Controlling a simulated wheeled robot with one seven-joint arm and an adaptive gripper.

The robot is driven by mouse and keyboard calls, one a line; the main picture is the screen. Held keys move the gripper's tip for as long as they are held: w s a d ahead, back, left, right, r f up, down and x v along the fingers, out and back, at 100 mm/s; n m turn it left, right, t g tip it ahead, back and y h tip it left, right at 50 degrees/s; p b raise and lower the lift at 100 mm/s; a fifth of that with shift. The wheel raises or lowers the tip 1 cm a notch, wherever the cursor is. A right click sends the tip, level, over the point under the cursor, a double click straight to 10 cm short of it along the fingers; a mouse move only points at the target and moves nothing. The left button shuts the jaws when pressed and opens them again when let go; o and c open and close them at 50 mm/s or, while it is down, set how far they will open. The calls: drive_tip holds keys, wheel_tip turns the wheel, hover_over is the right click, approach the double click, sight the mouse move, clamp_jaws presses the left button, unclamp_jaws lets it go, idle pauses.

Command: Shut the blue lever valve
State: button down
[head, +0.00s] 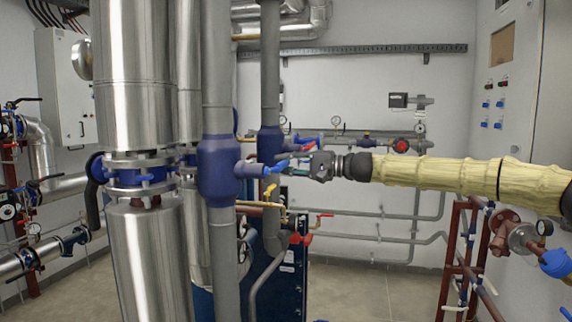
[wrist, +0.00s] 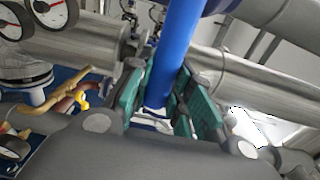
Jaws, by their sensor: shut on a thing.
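The blue lever (wrist: 178,45) runs down from the top of the wrist view as a long straight bar. Its lower end lies between the two teal finger pads of my gripper (wrist: 158,100), which is shut on it. In the head view my gripper (head: 284,167) reaches in from the right, at the short blue side branch of the grey pipe with a blue body (head: 217,170). The lever is small and partly hidden there, so its angle to the pipe is hard to tell.
A yellow handle (head: 270,191) hangs just below my gripper. Large silver cylinders (head: 135,60) stand to the left. A dark red frame (head: 458,255) stands at lower right.

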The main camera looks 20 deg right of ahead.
drive_tip(key=shift+f, duration=0.2)
drive_tip(key=c, duration=1.4)
unclamp_jaws()
drive_tip(key=shift+o, duration=0.7)
drive_tip(key=shift+r, duration=0.1)
drive_tip(key=shift+s+d, duration=0.1)
drive_tip(key=shift+d, duration=0.05)
drive_tip(key=v, duration=1.1)
drive_tip(key=shift+s+d, duration=0.2)
drive_tip(key=shift+d, duration=0.15)
